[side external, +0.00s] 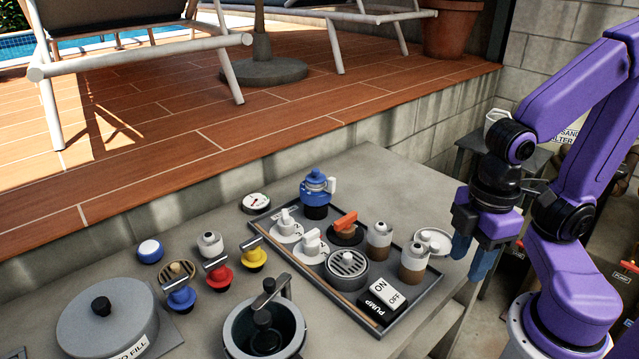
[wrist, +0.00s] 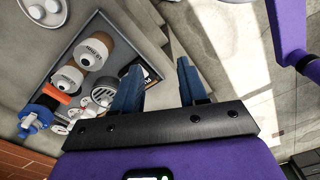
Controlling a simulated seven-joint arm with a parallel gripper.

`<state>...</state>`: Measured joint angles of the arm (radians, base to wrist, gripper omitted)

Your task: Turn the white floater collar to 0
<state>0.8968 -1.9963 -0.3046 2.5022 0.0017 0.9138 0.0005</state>
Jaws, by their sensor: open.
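Two white pointer knobs (side external: 285,220) and (side external: 312,243) stand on white discs with dark marks in the tray. Two white-topped jars with brown lower bands (side external: 380,238) and (side external: 414,262) stand at the tray's right, and they also show in the wrist view (wrist: 96,52). I cannot tell which white part is the floater collar, nor read its setting. A blue pot with a white handle (side external: 316,192) stands at the tray's back. My gripper (side external: 472,254) hangs right of the tray, clear of everything; in the wrist view its blue fingers (wrist: 160,90) are apart and empty.
The grey tray (side external: 292,262) also holds an orange-handled valve (side external: 345,226), a grey slotted drain (side external: 347,268) and a black-and-white pump switch (side external: 385,300). Colored valves (side external: 218,274) and a round grey lid (side external: 106,322) lie left.

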